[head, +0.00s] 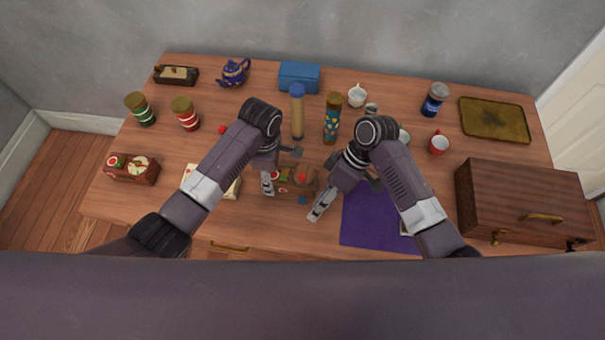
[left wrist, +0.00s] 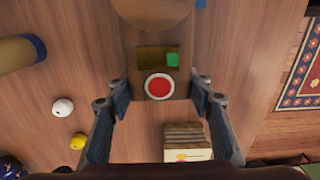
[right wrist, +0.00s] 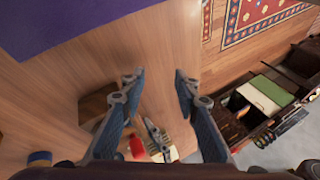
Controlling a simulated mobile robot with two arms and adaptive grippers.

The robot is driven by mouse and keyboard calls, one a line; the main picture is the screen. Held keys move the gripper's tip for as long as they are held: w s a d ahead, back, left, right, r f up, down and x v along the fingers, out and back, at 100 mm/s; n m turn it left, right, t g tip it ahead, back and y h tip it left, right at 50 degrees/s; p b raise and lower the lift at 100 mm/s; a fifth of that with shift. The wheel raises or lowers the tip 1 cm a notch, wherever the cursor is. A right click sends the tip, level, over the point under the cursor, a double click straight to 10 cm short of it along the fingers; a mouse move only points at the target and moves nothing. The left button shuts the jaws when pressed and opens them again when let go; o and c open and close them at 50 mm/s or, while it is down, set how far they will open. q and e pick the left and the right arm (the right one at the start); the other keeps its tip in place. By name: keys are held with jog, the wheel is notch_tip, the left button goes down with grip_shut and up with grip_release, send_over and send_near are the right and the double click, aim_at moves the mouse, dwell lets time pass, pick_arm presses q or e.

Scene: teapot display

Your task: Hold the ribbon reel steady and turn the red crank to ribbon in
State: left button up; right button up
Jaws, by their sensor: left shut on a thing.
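The ribbon reel (head: 285,191) is a small wooden unit near the table's front middle. In the left wrist view its wooden base (left wrist: 157,117) carries a white-ringed red disc (left wrist: 159,87), a brass plate with a green square and a round wooden part. My left gripper (head: 283,170) is shut on the reel's base, one finger on each side. The red crank knob (head: 302,177) shows at the reel's right end and in the right wrist view (right wrist: 137,146). My right gripper (head: 345,194) is open and empty, right of the reel and apart from the knob.
A purple cloth (head: 375,225) lies to the right, under my right arm. Cream cards (head: 228,188) lie left of the reel. A wooden chest (head: 520,205) stands at the right. Jars, cups, a blue teapot (head: 234,73) and a blue box (head: 299,77) stand further back.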

aim_at(303, 175)
jog(key=w+d+r+n+y, duration=0.1)
jog(key=y, duration=0.1)
jog(key=w+d+r+n+y, duration=0.1)
jog(key=n+y, duration=0.1)
jog(key=shift+w+d+r, duration=0.15)
jog(key=shift+d+r, duration=0.05)
jog(key=shift+d, duration=0.05)
jog(key=w+d+r+n+t+y, duration=0.2)
jog(key=w+d+r+n+y, duration=0.2)
jog(key=w+r, duration=0.2)
jog(key=x, duration=1.1)
jog(key=shift+s+a, duration=0.35)
jog(key=shift+a, duration=0.1)
jog(key=shift+y, duration=0.3)
jog(key=shift+c, duration=0.6)
grip_shut()
